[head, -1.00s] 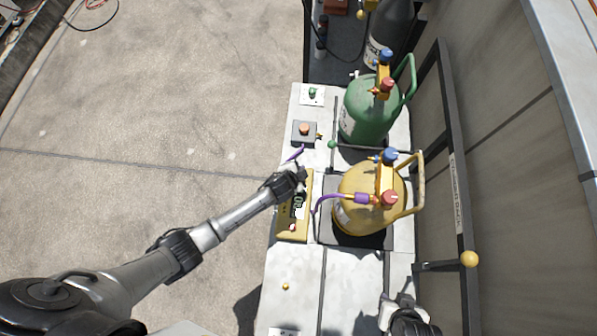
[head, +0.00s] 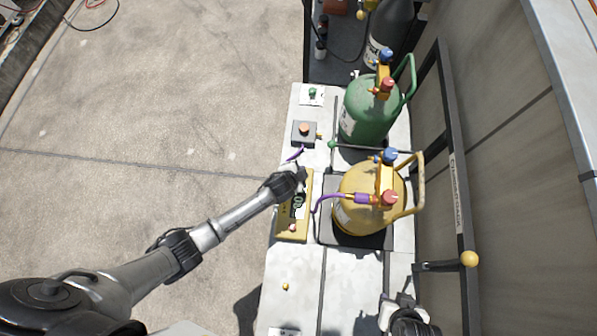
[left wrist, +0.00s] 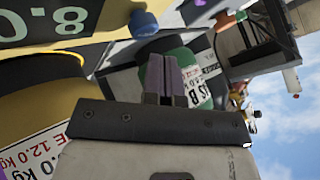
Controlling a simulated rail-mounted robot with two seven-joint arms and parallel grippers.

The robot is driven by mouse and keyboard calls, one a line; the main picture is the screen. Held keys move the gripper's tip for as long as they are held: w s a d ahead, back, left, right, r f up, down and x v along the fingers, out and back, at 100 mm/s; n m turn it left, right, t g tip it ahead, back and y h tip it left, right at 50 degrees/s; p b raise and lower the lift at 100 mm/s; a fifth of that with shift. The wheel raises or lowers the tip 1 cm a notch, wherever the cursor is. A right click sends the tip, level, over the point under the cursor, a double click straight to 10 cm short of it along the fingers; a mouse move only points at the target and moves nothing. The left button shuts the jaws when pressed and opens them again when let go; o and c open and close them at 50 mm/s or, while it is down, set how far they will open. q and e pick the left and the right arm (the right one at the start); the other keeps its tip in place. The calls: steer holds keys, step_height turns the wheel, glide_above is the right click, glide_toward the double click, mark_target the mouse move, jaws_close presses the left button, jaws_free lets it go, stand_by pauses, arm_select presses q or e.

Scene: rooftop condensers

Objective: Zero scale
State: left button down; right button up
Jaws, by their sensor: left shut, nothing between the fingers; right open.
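The yellow scale display box (head: 285,222) lies on the bench in the head view, beside the dark scale platform (head: 350,241) that bears a yellow cylinder (head: 365,200). Its dark screen (head: 299,202) is partly hidden by my left gripper (head: 301,182). A pale red button (head: 293,227) is on the box's near end. In the left wrist view the screen (left wrist: 45,22) shows "8.0", with a blue button (left wrist: 143,22) beside it. My left gripper (left wrist: 165,75) is shut and empty. My right gripper (head: 400,302) is open and empty at the bottom of the head view.
A green cylinder (head: 370,110) stands behind the yellow one. A dark box with an orange button (head: 304,129) sits further back. A black frame (head: 452,170) borders the bench's right. The front bench is mostly clear.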

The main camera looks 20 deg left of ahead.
arm_select(q)
steer(key=shift+f+b, duration=0.55)
steer(key=shift+f, duration=0.45)
stand_by(1.4)
steer(key=shift+r, duration=0.1)
stand_by(0.3)
steer(key=shift+r+p, duration=0.9)
steer(key=shift+p, duration=0.2)
step_height(320, 180, up, 5)
steer(key=p, duration=0.5)
steer(key=shift+r, duration=0.1)
stand_by(0.6)
